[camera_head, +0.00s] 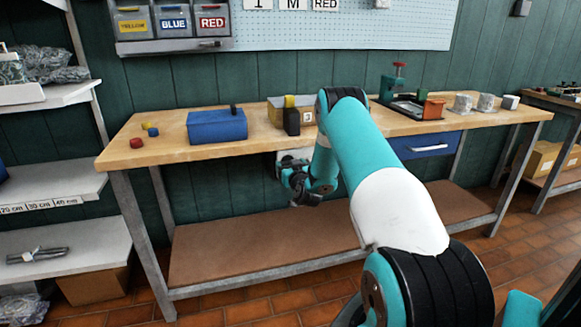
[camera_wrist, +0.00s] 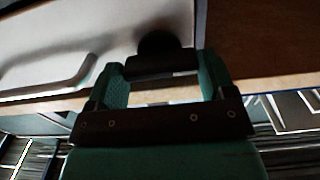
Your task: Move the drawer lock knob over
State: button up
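In the wrist view a dark knob with a round part (camera_wrist: 158,43) and a dark bar across it (camera_wrist: 162,63) sits on a pale drawer front (camera_wrist: 85,35). My gripper (camera_wrist: 163,72) has its two green fingers wide apart, one on each side of the bar. The bar nearly fills the gap; I cannot make out firm contact. In the head view my gripper (camera_head: 298,186) is below the front edge of the workbench (camera_head: 345,137), and my arm and gripper hide the knob.
A curved drawer handle (camera_wrist: 55,80) lies left of the knob in the wrist view. In the head view a blue drawer (camera_head: 412,152) is under the bench to the right. A blue box (camera_head: 217,127) and a yellow-and-black item stand on top. A lower shelf (camera_head: 230,257) is bare.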

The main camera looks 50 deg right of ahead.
jog(key=shift+c, duration=1.4)
jog(key=shift+f+n+b, duration=0.1)
jog(key=shift+n+b, duration=0.2)
jog(key=shift+b, duration=0.2)
jog(key=shift+n+b, duration=8.7)
jog(key=shift+b, duration=2.9)
jog(key=shift+a, duration=0.1)
